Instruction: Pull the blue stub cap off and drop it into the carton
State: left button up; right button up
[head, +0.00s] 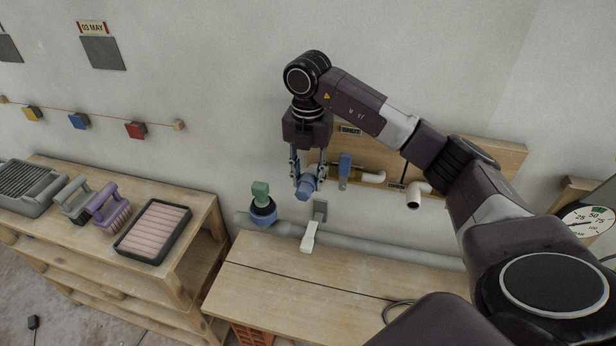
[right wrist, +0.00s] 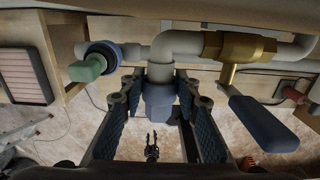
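The blue stub cap (head: 306,188) sits on the end of the short white stub pipe below the wall board. In the right wrist view the cap (right wrist: 158,104) hangs under the white elbow. My right gripper (head: 307,176) points down, with one finger on each side of the cap. In the right wrist view its fingers (right wrist: 157,88) stand apart, with narrow gaps beside the cap, so it looks open around it. My left gripper does not show in the head view. I see no carton.
A blue-handled valve (head: 345,165) with a brass body (right wrist: 240,48) is close right of the cap. A green-topped blue fitting (head: 262,205) stands left. A grey pipe (head: 375,246) runs behind the wooden bench (head: 300,275). Brushes and trays lie on the left table (head: 190,205).

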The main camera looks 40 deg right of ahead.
aim_at(302, 192)
grip_shut()
jog(key=shift+s+a, duration=0.2)
jog(key=shift+s+a, duration=0.6)
jog(key=shift+a, duration=0.15)
jog(key=shift+s+a, duration=0.25)
jog(key=shift+s+a+p, duration=0.4)
jog(key=shift+s+a, duration=0.3)
jog(key=shift+a, duration=0.15)
